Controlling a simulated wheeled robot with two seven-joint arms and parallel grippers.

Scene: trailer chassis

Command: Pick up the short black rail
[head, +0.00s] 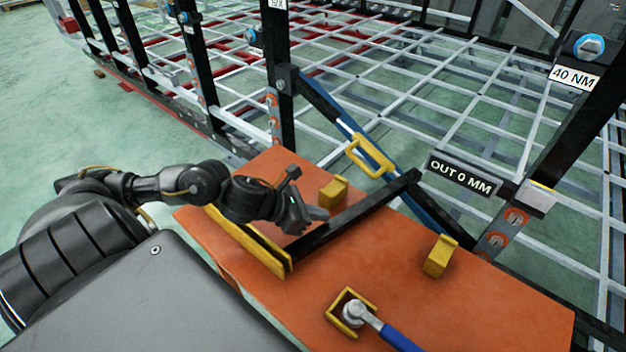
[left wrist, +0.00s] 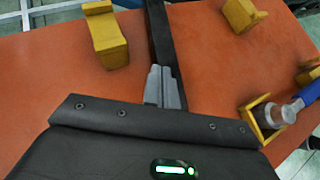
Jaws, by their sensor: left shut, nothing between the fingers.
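The short black rail (head: 362,213) lies slantwise over the orange table (head: 480,305), its near end by a long yellow holder (head: 250,245). The rail also shows in the left wrist view (left wrist: 160,32), running away from the fingertips. My left gripper (head: 318,214) is at the rail's near part, with its fingers together and empty. In the left wrist view the closed fingers (left wrist: 163,85) overlap the rail's near part; whether they touch it I cannot tell. My right gripper is out of view.
Yellow blocks stand on the table, one behind the rail (head: 334,191) and one to its right (head: 440,256). A blue-handled wrench (head: 385,328) sits with its head in a yellow holder at the front. Black posts and a white grid frame stand behind the table.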

